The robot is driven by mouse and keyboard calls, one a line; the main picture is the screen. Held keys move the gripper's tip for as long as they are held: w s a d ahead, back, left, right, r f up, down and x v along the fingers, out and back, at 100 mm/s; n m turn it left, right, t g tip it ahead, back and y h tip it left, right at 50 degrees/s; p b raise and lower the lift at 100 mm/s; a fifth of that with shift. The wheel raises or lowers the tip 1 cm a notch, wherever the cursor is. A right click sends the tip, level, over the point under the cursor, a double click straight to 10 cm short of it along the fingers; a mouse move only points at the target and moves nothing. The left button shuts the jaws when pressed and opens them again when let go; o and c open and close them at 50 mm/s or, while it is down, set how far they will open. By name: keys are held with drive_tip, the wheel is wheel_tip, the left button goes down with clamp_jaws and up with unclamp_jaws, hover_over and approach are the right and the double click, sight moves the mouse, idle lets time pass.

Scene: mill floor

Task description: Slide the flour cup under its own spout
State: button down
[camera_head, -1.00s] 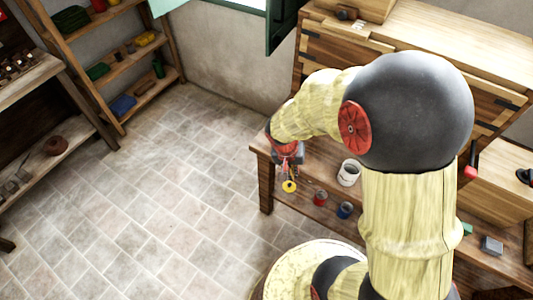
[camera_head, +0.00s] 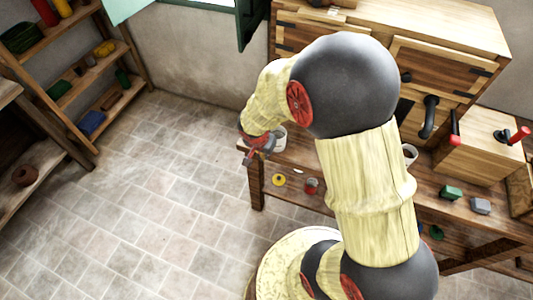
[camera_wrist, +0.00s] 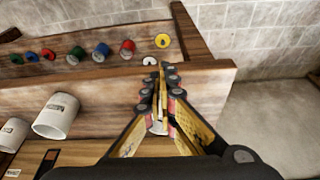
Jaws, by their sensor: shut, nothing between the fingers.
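Two white cups with dark labels stand on the bench in the wrist view: a nearer cup (camera_wrist: 56,116) and a farther cup (camera_wrist: 12,133). The labels are too small to read, so I cannot tell which is the flour cup. In the head view one white cup (camera_head: 280,136) is partly hidden behind my gripper (camera_head: 248,160). Another white cup (camera_head: 410,154) shows just right of my arm. A dark curved spout (camera_head: 429,118) hangs on the wooden cabinet front. My gripper is shut and empty at the bench's left end; its fingertips (camera_wrist: 163,72) meet in the wrist view.
The bench (camera_head: 465,222) has a green block (camera_head: 451,193) and a grey block (camera_head: 481,206) at right. A lower shelf holds a yellow ring (camera_head: 278,180), a red pot (camera_head: 311,186) and several coloured pots. Shelves (camera_head: 75,75) stand at left. The tiled floor (camera_head: 160,180) is clear.

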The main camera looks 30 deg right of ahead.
sight(282, 131)
drive_tip(key=shift+w+d+f+b, duration=0.25)
drive_tip(key=shift+w+d+f, duration=0.35)
drive_tip(key=shift+d+f, duration=0.45)
drive_tip(key=shift+w+d+f+b, duration=0.25)
drive_tip(key=shift+w+d+f, duration=0.35)
drive_tip(key=shift+f, duration=0.8)
drive_tip(key=shift+w+d+f+b, duration=0.25)
drive_tip(key=shift+w+d+f, duration=0.3)
drive_tip(key=shift+d+f, duration=0.5)
drive_tip(key=shift+a+f, duration=0.15)
drive_tip(key=w+d, duration=0.2)
drive_tip(key=d, duration=0.1)
drive_tip(key=w+d, duration=0.4)
drive_tip(key=d, duration=0.1)
drive_tip(key=shift+d, duration=0.3)
drive_tip(key=shift+a, duration=0.1)
